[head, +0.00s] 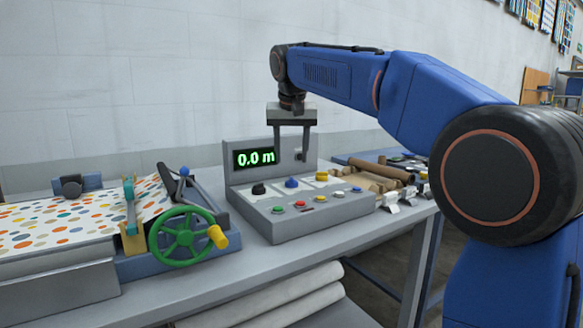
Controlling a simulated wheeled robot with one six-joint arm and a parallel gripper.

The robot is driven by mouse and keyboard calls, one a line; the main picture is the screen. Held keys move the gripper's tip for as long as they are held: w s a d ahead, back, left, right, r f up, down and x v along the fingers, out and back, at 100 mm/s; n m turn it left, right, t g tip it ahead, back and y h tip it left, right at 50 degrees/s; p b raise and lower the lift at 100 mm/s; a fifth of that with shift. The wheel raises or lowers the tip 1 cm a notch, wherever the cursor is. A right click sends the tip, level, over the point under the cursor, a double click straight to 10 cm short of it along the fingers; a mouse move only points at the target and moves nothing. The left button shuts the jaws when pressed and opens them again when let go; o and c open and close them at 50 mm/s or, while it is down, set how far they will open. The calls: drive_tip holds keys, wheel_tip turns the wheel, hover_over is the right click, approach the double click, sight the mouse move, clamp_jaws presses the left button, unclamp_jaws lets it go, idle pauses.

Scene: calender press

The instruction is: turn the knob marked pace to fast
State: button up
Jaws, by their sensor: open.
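A grey control box (318,217) stands on the table with a display (255,158) reading 0.0 m. Its sloped top carries a black knob (259,189), a blue knob (292,183) and a yellow knob (322,176). The marks on the knobs are too small to read, so I cannot tell which is pace or where each is set. My gripper (291,163) points down with its two fingers apart and empty. In the picture it hangs just above the blue knob; I see no contact.
Several coloured buttons (318,199) line the box's front. A press with a green handwheel (181,238) and dotted sheet (60,218) stands at left. Brown rolls (378,172) and small white cards (408,195) lie at right. The table's front strip (210,285) is clear.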

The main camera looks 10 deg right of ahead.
drive_tip(key=v, duration=0.9)
drive_tip(key=shift+r, duration=0.4)
drive_tip(key=shift+s, duration=0.15)
drive_tip(key=s+d+f, duration=0.4)
drive_tip(key=s+f, duration=0.8)
drive_tip(key=f, duration=0.1)
drive_tip(key=s+d+f+n, duration=0.1)
drive_tip(key=s+d+f, duration=0.3)
drive_tip(key=s+f, duration=0.8)
drive_tip(key=s+d+f+n, duration=0.1)
drive_tip(key=s+d+f, duration=0.4)
drive_tip(key=s+f, duration=0.8)
wheel_tip(320, 180, down, 2)
drive_tip(key=shift+f+y, duration=0.25)
drive_tip(key=shift+y, duration=0.15)
